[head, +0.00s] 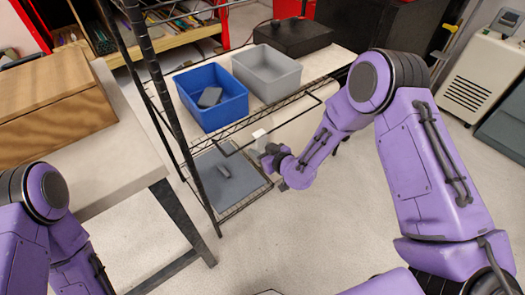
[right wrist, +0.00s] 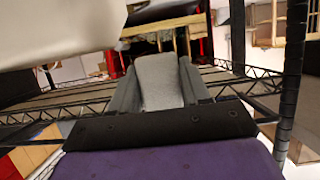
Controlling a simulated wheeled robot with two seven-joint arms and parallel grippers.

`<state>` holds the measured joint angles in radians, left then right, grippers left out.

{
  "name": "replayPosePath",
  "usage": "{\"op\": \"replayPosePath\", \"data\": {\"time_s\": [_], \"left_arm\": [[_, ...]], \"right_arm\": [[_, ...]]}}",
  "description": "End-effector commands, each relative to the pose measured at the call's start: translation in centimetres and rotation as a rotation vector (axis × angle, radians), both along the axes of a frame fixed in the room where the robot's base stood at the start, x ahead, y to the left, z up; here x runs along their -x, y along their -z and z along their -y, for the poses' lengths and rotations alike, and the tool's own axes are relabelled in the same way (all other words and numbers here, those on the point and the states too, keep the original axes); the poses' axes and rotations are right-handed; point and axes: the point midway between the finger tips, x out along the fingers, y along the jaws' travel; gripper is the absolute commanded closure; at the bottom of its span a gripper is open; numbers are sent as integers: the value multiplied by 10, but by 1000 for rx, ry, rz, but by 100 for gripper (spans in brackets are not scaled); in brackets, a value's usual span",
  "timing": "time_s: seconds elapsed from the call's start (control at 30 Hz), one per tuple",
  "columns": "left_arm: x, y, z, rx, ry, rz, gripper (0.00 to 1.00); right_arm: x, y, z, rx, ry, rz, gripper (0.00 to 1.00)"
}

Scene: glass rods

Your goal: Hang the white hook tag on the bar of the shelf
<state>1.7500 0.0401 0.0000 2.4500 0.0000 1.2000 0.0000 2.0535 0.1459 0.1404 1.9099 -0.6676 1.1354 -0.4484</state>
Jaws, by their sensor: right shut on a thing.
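The white hook tag (head: 260,134) shows as a small pale piece in the head view. My right gripper (head: 268,152) is shut on it, at the front side of the wire shelf. In the right wrist view a pale grey piece (right wrist: 158,82) sits between the two dark fingers; I take it to be the tag. Its hook cannot be made out. A thin black bar (head: 300,115) sticks out from the front of the shelf (head: 237,124), close to the tag. I cannot tell whether they touch. My left gripper is out of view.
A blue bin (head: 209,116) with a dark object in it and a grey bin (head: 268,82) stand on the shelf's upper level. A dark grey object (head: 224,171) lies on the lower level. A workbench (head: 110,150) stands at left. The floor in front is clear.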

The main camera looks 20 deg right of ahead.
Motion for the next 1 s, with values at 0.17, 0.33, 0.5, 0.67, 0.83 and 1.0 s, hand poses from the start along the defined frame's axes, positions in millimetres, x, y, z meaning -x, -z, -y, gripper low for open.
{"op": "replayPosePath", "data": {"time_s": [0.17, 0.33, 0.5, 0.67, 0.83, 1.0], "left_arm": [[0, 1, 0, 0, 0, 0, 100], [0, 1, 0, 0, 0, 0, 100], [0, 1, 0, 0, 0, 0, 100], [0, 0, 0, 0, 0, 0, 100], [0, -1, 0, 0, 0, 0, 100], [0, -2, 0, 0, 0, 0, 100]], "right_arm": [[0, 1, 0, 0, 0, 0, 83], [0, 1, 0, 0, 0, 0, 34], [0, 1, 0, 0, 1, 0, 24], [1, 0, 1, 0, 1, 0, 24], [24, -10, 9, -1, 1, -3, 24], [60, -26, 22, -1, 0, -1, 24]]}}
